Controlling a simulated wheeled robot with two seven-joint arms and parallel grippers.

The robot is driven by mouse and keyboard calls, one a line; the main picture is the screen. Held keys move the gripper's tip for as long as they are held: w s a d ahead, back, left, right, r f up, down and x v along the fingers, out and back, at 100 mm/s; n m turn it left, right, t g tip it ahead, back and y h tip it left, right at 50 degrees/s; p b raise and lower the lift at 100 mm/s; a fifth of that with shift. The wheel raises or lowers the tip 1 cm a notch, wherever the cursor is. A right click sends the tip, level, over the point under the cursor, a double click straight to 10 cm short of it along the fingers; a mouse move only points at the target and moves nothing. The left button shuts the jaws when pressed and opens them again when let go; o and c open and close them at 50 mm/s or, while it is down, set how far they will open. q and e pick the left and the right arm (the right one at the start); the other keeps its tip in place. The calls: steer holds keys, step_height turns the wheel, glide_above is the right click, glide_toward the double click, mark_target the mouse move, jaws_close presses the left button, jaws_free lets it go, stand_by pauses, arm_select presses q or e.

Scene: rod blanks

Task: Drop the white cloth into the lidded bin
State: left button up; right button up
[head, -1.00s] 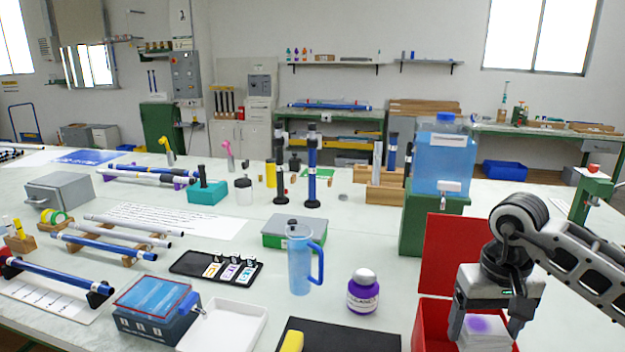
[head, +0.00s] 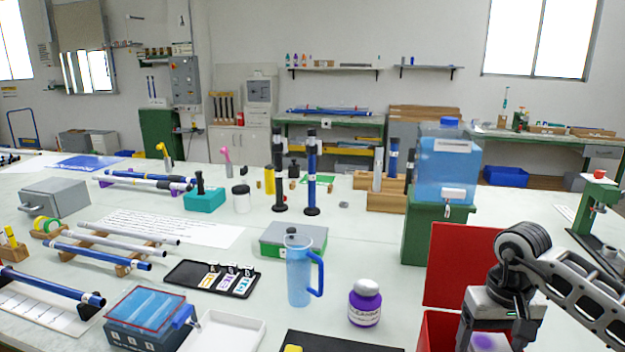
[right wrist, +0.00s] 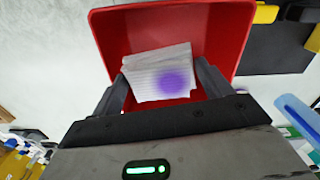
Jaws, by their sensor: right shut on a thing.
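The white cloth (head: 488,343) with a purple stain is held between the fingers of my right gripper (head: 492,348). In the right wrist view, the cloth (right wrist: 158,74) sits between both fingers of the right gripper (right wrist: 160,85), over the mouth of the red bin (right wrist: 235,45). In the head view, the red bin (head: 437,332) stands at the bottom right with its red lid (head: 462,262) raised upright behind the opening. The picture's bottom edge cuts off the fingertips and most of the bin. My left gripper is not in view.
A purple-labelled bottle (head: 365,304) and a blue pitcher (head: 299,272) stand left of the bin. A black mat (head: 335,343) lies in front of them. A green stand (head: 425,235) with a water tank (head: 445,165) rises behind the lid.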

steer(key=o, duration=0.9)
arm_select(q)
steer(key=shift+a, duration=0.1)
arm_select(e)
steer(key=shift+o, duration=0.3)
step_height(320, 180, up, 9)
steer(key=shift+w+r+b, duration=0.1)
steer(key=shift+b, duration=0.65)
arm_select(q)
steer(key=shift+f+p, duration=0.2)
steer(key=shift+p, duration=0.35)
arm_select(e)
step_height(320, 180, up, 7)
